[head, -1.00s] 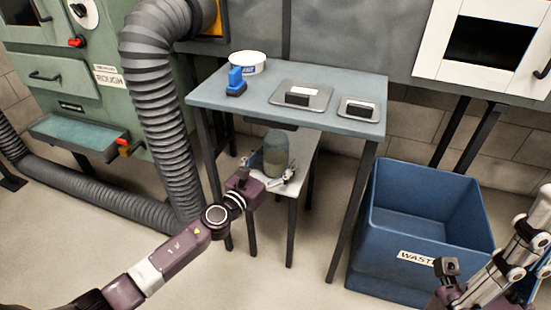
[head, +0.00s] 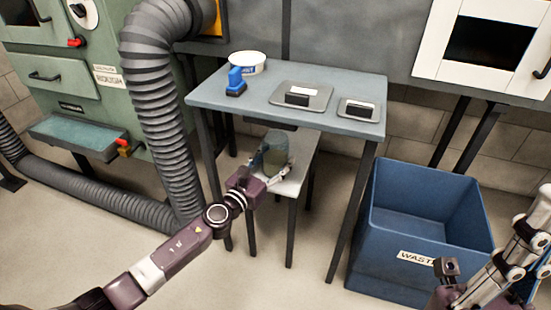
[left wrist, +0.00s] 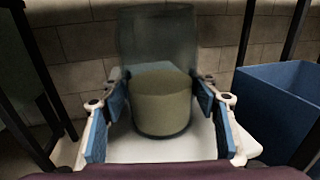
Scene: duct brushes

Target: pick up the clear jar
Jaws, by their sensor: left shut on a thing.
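The clear jar (head: 275,150) stands upright at the low white stand under the table, with olive-brown contents in its lower part. It also shows in the left wrist view (left wrist: 161,100), between the two fingers. My left gripper (head: 270,160) is shut on the jar, one finger on each side. I cannot tell whether the jar's base is clear of the stand. My right gripper (head: 530,225) is at the lower right, partly cut off, and its opening is unclear.
The grey table (head: 330,112) overhangs the stand (head: 291,184) and carries a white tub (head: 248,64), a blue brush (head: 236,83) and two grey trays with dark blocks. A blue waste bin (head: 405,245) stands right. A ribbed duct (head: 160,90) rises left.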

